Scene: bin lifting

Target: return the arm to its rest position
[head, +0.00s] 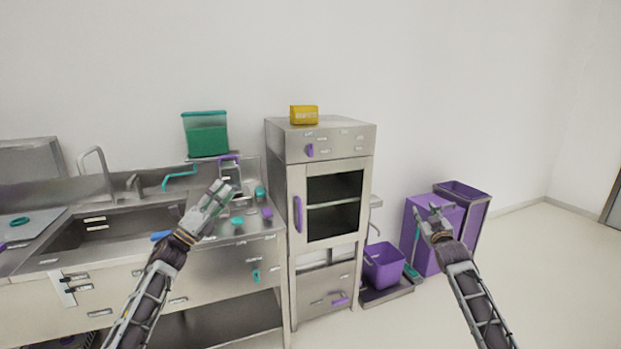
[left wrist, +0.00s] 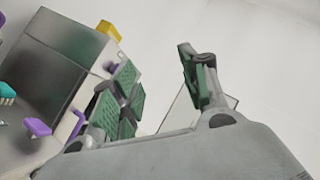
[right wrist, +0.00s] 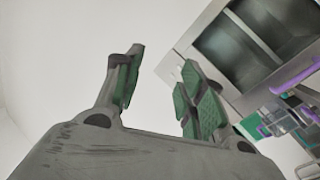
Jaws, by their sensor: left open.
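My left gripper (head: 219,193) is raised in front of the steel counter in the head view. In the left wrist view its green-padded fingers (left wrist: 158,82) stand apart with nothing between them. My right gripper (head: 430,212) is held up in front of the purple bins on the right in the head view. In the right wrist view its fingers (right wrist: 160,78) are also spread and empty. The tall purple bin (head: 465,190) and the purple box-like bin (head: 422,262) beside it stand on the floor by the wall. The right gripper and forearm cover part of them.
A steel cabinet (head: 281,190) with a yellow box (head: 304,115) on top stands between the arms. A counter (head: 262,221) with a sink (head: 110,232) and small items is at left, with a green container (head: 206,135) behind. A purple bucket (head: 384,270) sits right of the cabinet. Floor at far right is clear.

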